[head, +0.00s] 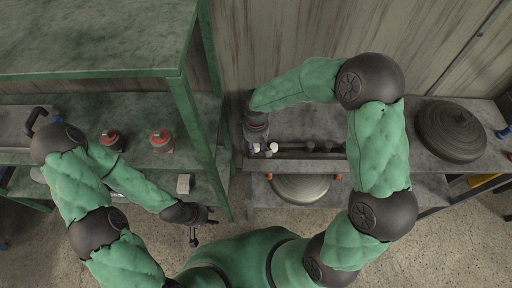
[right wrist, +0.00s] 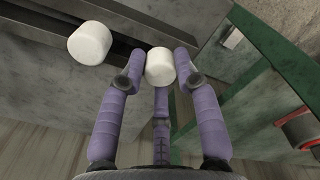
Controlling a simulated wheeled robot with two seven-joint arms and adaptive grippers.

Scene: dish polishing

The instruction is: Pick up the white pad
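A short white pad (right wrist: 160,67) is between the fingertips of my right gripper (right wrist: 160,62) in the right wrist view. The fingers flank it closely on both sides, with the third finger below it. I cannot tell whether they press on it. A second white pad (right wrist: 89,43) lies free to the left, beside a dark slot. In the head view my right gripper (head: 256,136) points down over the shelf, with white ends (head: 272,147) just below it. My left gripper (head: 198,232) is open and empty, low in the picture left of centre.
Dark-stemmed tools (head: 310,146) lie in a rack right of my right gripper. A metal bowl (head: 300,187) sits on the shelf below, and a dark ribbed disc (head: 451,131) is at right. The green shelf frame (head: 199,135) and red-topped cans (head: 161,140) stand left.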

